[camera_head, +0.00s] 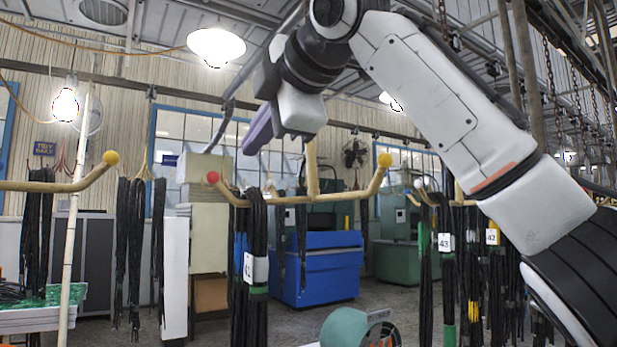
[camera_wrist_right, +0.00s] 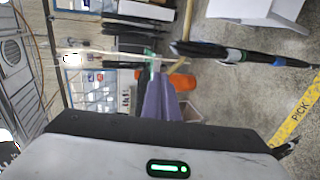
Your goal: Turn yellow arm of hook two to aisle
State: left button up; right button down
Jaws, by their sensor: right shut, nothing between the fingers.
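A wooden hook bar (camera_head: 300,199) hangs from a stem in the middle of the head view. Its right arm ends in a yellow ball (camera_head: 385,160) and its left arm in a red ball (camera_head: 213,177). Dark hoses (camera_head: 257,235) with a white tag hang on its left arm. Another bar with a yellow ball (camera_head: 111,157) reaches in from the left. No hook number is readable, so I cannot tell which is hook two. My right gripper (camera_head: 258,132), with purple fingers, is shut and empty above the middle bar, apart from it. Its fingers show in the wrist view (camera_wrist_right: 159,98). My left gripper is out of view.
A further hook with a pale ball (camera_head: 418,183) carries hoses tagged 43 (camera_head: 446,241) at the right. A blue machine (camera_head: 325,268) stands behind the middle bar. More black hoses (camera_head: 38,230) hang at the left. A yellow floor strip marked PICK (camera_wrist_right: 298,108) shows in the wrist view.

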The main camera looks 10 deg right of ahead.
jog(key=shift+s+d+r, duration=0.6)
jog(key=shift+d+r, duration=0.55)
jog(key=shift+r, duration=1.65)
jog(key=s+d+b, duration=0.4)
jog(key=s+b, duration=0.1)
jog(key=s, duration=0.6)
jog(key=shift+s, duration=0.15)
